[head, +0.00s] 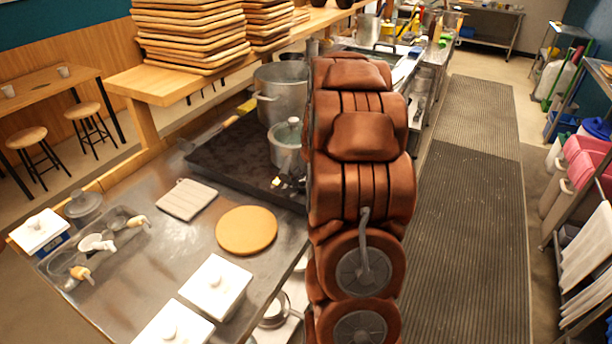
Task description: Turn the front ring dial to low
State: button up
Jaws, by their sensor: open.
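The dark cooktop (222,160) is set in the steel counter left of my arm. A large steel pot (283,100) stands toward its back, and a smaller lidded pot (285,152) stands nearer, close to my arm. My brown arm rises through the middle of the picture and covers the cooktop's right side. The front ring dial cannot be made out, so its setting cannot be told. My gripper does not show; it is hidden behind or beyond my arm.
On the counter (165,255) are a round tan board (246,230), a square grey pad (187,199), white lidded containers (216,287) and a ladle tray. Stacked wooden trays (190,35) stand on the ledge behind. The matted aisle (465,220) at right is clear.

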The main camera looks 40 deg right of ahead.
jog(key=shift+w+f, duration=0.1)
jog(key=shift+f, duration=0.15)
jog(key=c, duration=1.1)
jog(key=shift+c, duration=0.2)
jog(key=shift+f+m+h+b, duration=0.1)
jog(key=shift+m+h+b, duration=0.3)
jog(key=shift+m+b, duration=0.3)
jog(key=shift+w+a+m+g+h+b, duration=0.1)
jog(key=shift+m+g+h+b, duration=0.25)
jog(key=shift+m, duration=0.65)
jog(key=shift+w+m+g+h+b, duration=0.1)
jog(key=shift+m+g+h+b, duration=0.2)
jog(key=shift+m, duration=0.7)
